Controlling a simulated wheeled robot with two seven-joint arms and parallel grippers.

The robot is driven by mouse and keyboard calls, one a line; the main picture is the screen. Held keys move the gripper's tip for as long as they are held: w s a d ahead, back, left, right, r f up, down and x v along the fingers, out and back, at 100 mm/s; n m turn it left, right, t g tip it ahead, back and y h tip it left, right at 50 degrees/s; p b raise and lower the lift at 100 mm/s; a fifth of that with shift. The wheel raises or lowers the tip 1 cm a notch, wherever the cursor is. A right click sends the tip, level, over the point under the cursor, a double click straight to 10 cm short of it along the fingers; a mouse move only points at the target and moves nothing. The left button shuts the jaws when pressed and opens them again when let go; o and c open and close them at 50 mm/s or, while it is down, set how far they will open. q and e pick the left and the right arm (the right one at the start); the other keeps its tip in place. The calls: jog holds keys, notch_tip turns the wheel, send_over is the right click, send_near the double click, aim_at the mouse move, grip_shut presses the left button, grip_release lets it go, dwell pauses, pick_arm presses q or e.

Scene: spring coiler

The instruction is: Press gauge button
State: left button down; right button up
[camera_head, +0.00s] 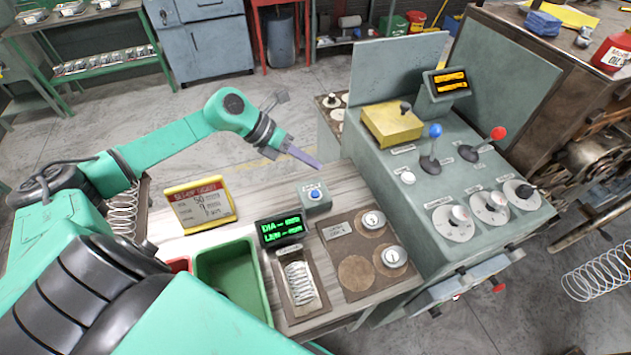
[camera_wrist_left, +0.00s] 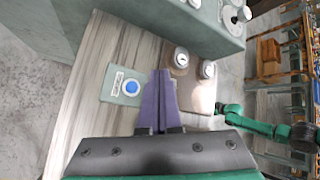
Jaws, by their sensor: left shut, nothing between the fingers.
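The gauge button is a round blue button (camera_head: 315,194) on top of a small grey-green box (camera_head: 314,205) at the back of the bench. In the left wrist view the blue button (camera_wrist_left: 131,88) lies left of the fingers, with a white label beside it. My left gripper (camera_head: 317,165) is shut and empty, its purple fingers apart from the button, above and behind the box in the head view. The fingers (camera_wrist_left: 160,82) also show in the left wrist view. The gauge display (camera_head: 281,230) shows green DIA and LEN lines without readable numbers. A spring (camera_head: 299,284) lies in the tray before it.
A red-and-yellow framed sign (camera_head: 200,204) and a green bin (camera_head: 232,275) stand left on the bench. A brown plate with round metal weights (camera_head: 394,256) lies to the right. The coiler console (camera_head: 445,190) with levers and dials stands close on the right.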

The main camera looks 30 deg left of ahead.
pick_arm(q)
jog(key=b, duration=0.5)
send_over(311, 194)
notch_tip(311, 194, down, 8)
jog(key=shift+s, duration=0.1)
jog(key=shift+a+f+b, duration=0.1)
jog(key=shift+f+b, duration=0.45)
jog(key=shift+r, duration=0.1)
pick_arm(e)
jog(key=f, duration=0.6)
jog(key=shift+w+a, duration=0.2)
jog(key=shift+w, duration=0.1)
jog(key=shift+r, duration=0.1)
jog(key=shift+d, duration=0.2)
pick_arm(q)
jog(key=shift+f+b, duration=0.35)
jog(key=shift+f, duration=0.05)
pick_arm(e)
jog(key=shift+a+f, duration=0.1)
jog(key=shift+f, duration=0.4)
